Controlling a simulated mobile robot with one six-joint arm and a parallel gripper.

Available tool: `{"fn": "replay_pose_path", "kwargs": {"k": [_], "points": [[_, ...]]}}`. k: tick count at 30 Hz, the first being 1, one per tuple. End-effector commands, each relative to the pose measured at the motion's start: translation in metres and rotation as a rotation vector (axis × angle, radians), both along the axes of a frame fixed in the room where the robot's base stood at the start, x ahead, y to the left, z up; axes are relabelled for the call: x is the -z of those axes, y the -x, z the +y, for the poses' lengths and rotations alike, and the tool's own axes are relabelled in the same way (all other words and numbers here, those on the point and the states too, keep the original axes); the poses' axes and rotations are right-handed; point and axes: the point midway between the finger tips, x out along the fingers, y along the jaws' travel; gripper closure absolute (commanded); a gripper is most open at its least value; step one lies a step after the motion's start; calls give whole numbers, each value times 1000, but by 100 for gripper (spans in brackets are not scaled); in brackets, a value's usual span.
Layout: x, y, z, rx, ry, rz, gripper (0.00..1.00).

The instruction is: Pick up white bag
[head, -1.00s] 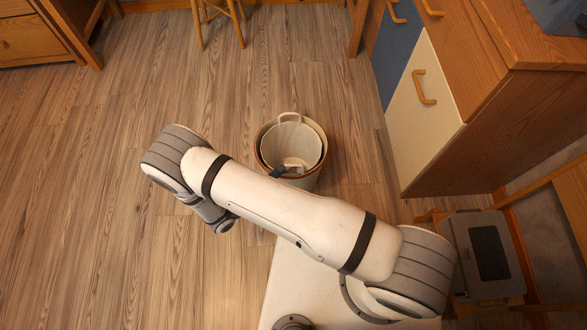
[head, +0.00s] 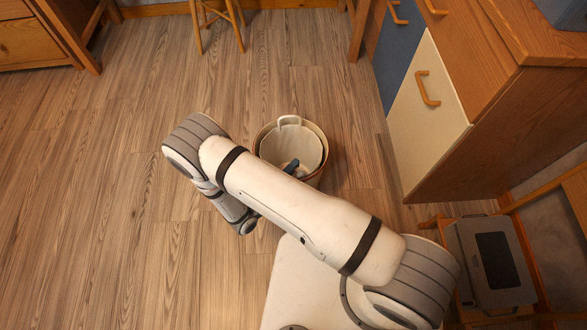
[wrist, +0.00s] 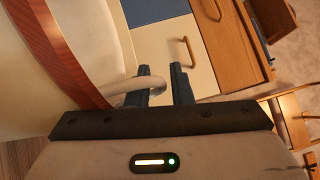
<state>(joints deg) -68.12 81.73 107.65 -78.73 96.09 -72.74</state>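The white bag (head: 290,145) sits inside a round bin (head: 322,172) on the floor in the head view. One handle loop stands up at its far side. The bag's near side is partly hidden by my arm. My gripper (head: 291,166) has its blue fingers at the near side of the bag. In the wrist view, my gripper's (wrist: 165,82) two fingers are apart, with a gap between them. A white bag handle (wrist: 128,87) loops around the left finger, and its end shows in the gap. I see no clear contact with the right finger.
The bin's red-brown rim (wrist: 62,50) runs close to the gripper in the wrist view. A wooden cabinet with a cream door (head: 425,115) stands to the right. A stool (head: 218,20) is at the back. The wooden floor at left is clear.

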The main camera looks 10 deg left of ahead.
Motion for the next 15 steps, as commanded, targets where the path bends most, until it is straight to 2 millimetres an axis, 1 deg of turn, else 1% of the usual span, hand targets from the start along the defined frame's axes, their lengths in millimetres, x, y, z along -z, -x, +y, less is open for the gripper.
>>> {"fn": "replay_pose_path", "kwargs": {"k": [4,11,12,15], "points": [[0,0,0,0,0,0,80],[0,0,0,0,-1,-1,98],[0,0,0,0,-1,-1,100],[0,0,0,0,-1,-1,100]]}}
